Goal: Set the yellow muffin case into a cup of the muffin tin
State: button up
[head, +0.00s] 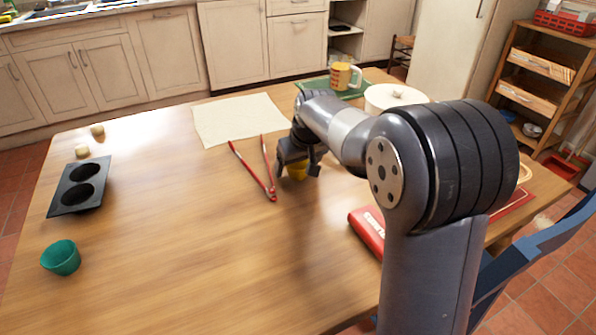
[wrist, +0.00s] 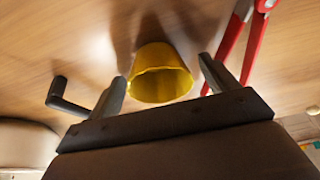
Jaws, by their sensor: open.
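The yellow muffin case (wrist: 160,75) stands on the wooden table between the two open fingers of my gripper (wrist: 165,85), with a gap to the right finger and little gap to the left one. In the head view the case (head: 297,172) is partly hidden by my gripper (head: 299,168). The dark muffin tin (head: 79,187) lies at the table's left side, far from my gripper. It shows two round cups, and both look empty.
Red tongs (head: 256,170) lie just left of my gripper and also show in the wrist view (wrist: 245,45). A teal cup (head: 61,258) stands in front of the tin. A cream cloth (head: 238,119), a white lidded pot (head: 394,97) and a red box (head: 368,229) are nearby. The table's left middle is clear.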

jog(key=shift+c, duration=0.2)
jog(key=c, duration=1.1)
